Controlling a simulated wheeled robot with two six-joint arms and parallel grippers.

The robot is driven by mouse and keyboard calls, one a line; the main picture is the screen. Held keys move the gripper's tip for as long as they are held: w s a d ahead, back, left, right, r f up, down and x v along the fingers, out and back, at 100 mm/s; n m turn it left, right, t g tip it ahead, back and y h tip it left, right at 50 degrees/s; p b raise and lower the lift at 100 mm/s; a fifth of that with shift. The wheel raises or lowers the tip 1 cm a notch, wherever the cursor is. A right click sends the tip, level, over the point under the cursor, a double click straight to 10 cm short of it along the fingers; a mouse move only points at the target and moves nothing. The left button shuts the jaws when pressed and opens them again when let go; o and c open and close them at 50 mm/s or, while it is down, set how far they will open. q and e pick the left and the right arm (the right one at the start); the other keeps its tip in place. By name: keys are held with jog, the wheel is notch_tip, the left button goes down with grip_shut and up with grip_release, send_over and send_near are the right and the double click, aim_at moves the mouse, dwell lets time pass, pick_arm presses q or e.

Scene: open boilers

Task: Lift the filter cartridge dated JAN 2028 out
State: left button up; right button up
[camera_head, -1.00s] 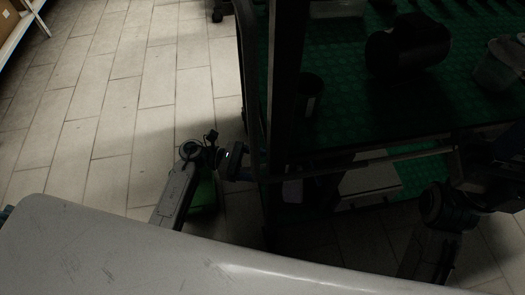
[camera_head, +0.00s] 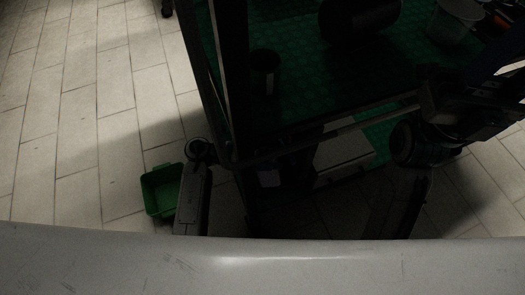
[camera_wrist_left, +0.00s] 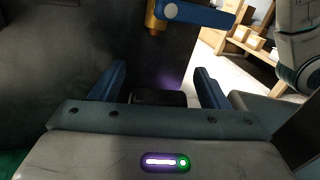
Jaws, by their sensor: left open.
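In the left wrist view my left gripper (camera_wrist_left: 158,84) is open, its two blue fingers wide apart, with nothing seen held between them. A dark box-like shape lies between the finger bases; I cannot tell what it is. Beyond the fingers are a dark panel (camera_wrist_left: 75,50) and a brass fitting (camera_wrist_left: 154,18) with a blue lever (camera_wrist_left: 195,12). In the head view my left arm reaches to the rack's front post, and its fingers cannot be made out. My right gripper (camera_head: 492,108) is a dark shape at the right; its jaws are unclear. No JAN 2028 date or filter cartridge is recognizable.
A dark rack with a green mat (camera_head: 310,85) bears a dark cylinder (camera_head: 358,15), a small dark cup-like object (camera_head: 265,70) and a grey bucket (camera_head: 458,15). A green bin (camera_head: 160,192) stands on the tiled floor beside my left arm. The floor at left is clear.

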pick_arm(q)
jog(key=c, duration=1.4)
jog(key=shift+r+p, duration=0.7)
jog(key=shift+r, duration=0.4)
jog(key=s+a, duration=0.2)
jog(key=a, duration=0.5)
jog(key=s+a, duration=0.3)
jog(key=a, duration=0.4)
jog(key=shift+s+b, duration=0.35)
dwell(0.7)
